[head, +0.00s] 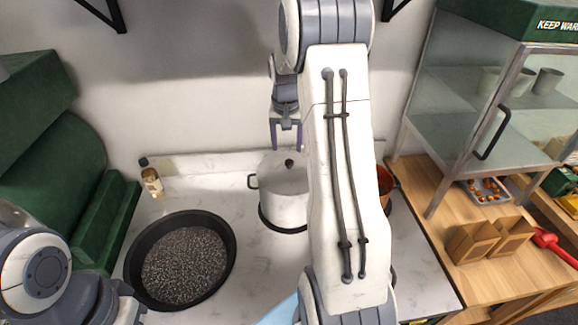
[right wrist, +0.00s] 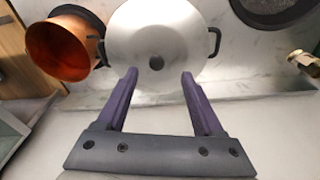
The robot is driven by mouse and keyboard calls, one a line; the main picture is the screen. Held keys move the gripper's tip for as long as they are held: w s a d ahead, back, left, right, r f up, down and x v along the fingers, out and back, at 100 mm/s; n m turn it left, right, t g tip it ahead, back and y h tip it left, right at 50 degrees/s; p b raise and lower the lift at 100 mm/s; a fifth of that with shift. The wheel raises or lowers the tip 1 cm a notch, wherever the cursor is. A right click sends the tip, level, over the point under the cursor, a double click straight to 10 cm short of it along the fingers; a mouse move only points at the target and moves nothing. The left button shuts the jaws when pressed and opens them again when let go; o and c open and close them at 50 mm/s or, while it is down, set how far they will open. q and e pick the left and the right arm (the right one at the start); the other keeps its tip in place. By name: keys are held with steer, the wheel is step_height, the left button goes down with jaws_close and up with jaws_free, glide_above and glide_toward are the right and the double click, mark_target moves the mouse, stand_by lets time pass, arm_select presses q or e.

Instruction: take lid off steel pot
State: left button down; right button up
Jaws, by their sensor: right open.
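The steel pot (head: 285,207) stands on the white counter, partly hidden behind my right arm in the head view. Its lid (head: 283,173) is on it, with a black knob (head: 289,163) on top. In the right wrist view the lid (right wrist: 190,30) fills the top middle, and its knob (right wrist: 156,62) lies just past and between my fingertips. My right gripper (head: 287,148) is open and empty, pointing down above the pot; its two purple fingers (right wrist: 158,75) are apart and do not touch the knob. My left gripper is not visible; only part of my left arm shows at lower left.
A black pan of dark grains (head: 228,236) stands left of the pot. A copper pot (head: 384,182) is close on the right. A small bottle (head: 152,182) stands by the back wall. A glass warming cabinet (head: 455,120) and paper bags (head: 472,240) are on the wooden counter at right.

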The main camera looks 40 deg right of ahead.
mark_target(289, 161)
step_height(289, 161, down, 2)
steer(key=shift+w+d, duration=0.1)
steer(key=shift+w+d+f+p, duration=0.1)
steer(key=shift+d+f+p, duration=0.05)
steer(key=shift+f+p, duration=0.45)
steer(key=f, duration=0.1)
steer(key=f+p, duration=0.1)
steer(key=d+f+p, duration=0.1)
steer(key=shift+w, duration=0.25)
steer(key=shift+w+d+f, duration=0.1)
steer(key=shift+f, duration=0.5)
jaws_close()
steer(key=shift+r, duration=0.1)
